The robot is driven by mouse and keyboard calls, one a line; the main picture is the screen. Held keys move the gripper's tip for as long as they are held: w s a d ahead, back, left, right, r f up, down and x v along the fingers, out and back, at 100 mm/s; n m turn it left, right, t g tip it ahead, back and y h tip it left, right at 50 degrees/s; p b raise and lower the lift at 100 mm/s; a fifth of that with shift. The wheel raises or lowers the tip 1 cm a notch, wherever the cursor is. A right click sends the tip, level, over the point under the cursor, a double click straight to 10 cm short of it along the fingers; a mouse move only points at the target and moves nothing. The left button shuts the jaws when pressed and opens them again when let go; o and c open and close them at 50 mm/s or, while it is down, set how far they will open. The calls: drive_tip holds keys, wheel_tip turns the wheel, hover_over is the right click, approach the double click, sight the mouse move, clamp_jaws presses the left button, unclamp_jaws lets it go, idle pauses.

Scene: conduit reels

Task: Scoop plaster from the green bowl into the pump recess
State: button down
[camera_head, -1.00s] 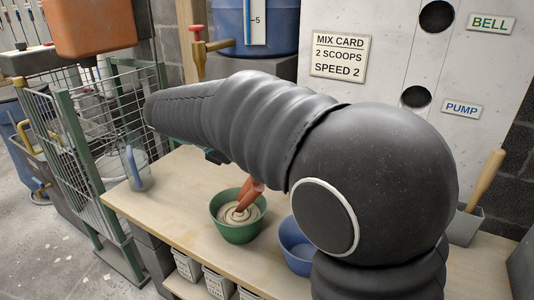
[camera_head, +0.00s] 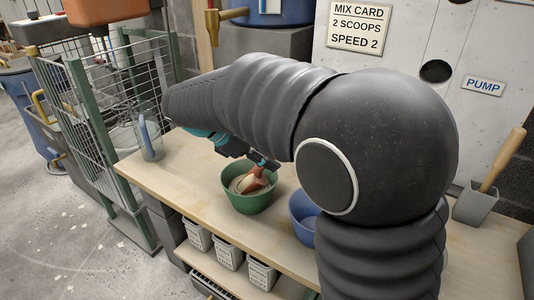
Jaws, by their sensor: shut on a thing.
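The green bowl (camera_head: 246,203) stands on the wooden bench with pale plaster (camera_head: 237,185) inside. My gripper (camera_head: 263,164) is over the bowl's back rim, shut on a reddish-brown tool (camera_head: 253,180). The tool's lower end is down in the bowl; whether it carries plaster cannot be told. My arm hides part of the gripper. The pump recess (camera_head: 436,72) is a dark round hole in the white panel, left of the PUMP label (camera_head: 483,86). It looks empty.
A blue bowl (camera_head: 302,216) sits right of the green one, partly behind my arm. A clear jug (camera_head: 150,140) stands at the bench's left end. A grey holder (camera_head: 474,205) with a wooden-handled tool is at right. A wire cage (camera_head: 110,95) stands left.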

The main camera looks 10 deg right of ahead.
drive_tip(key=shift+f+b, duration=0.3)
drive_tip(key=shift+f, duration=0.15)
drive_tip(key=r+p, duration=0.1)
drive_tip(key=r+y+p, duration=0.1)
drive_tip(key=shift+d+r, duration=0.2)
drive_tip(key=shift+r, duration=0.1)
drive_tip(key=shift+d+r+y, duration=0.1)
drive_tip(key=shift+r+y, duration=0.6)
drive_tip(key=shift+r, duration=0.05)
drive_tip(key=shift+s+d+r+m+y, duration=0.15)
drive_tip(key=shift+d+r+y, duration=0.6)
drive_tip(key=shift+d, duration=0.1)
drive_tip(key=shift+s+d+r+m+y, duration=0.1)
drive_tip(key=shift+d+r+m+y, duration=0.05)
drive_tip(key=shift+d+r+y, duration=0.6)
drive_tip(key=shift+s+d+r+t+y, duration=0.15)
drive_tip(key=shift+d+r+y, duration=0.2)
drive_tip(key=shift+d+y, duration=0.35)
drive_tip(key=shift+s+d+r+t+y, duration=0.1)
drive_tip(key=shift+d+r+y, duration=0.25)
drive_tip(key=shift+d, duration=0.6)
drive_tip(key=shift+s+d+r+t+y, duration=0.15)
drive_tip(key=shift+d+r+y, duration=0.2)
drive_tip(key=shift+d+y, duration=0.35)
drive_tip(key=shift+d, duration=0.15)
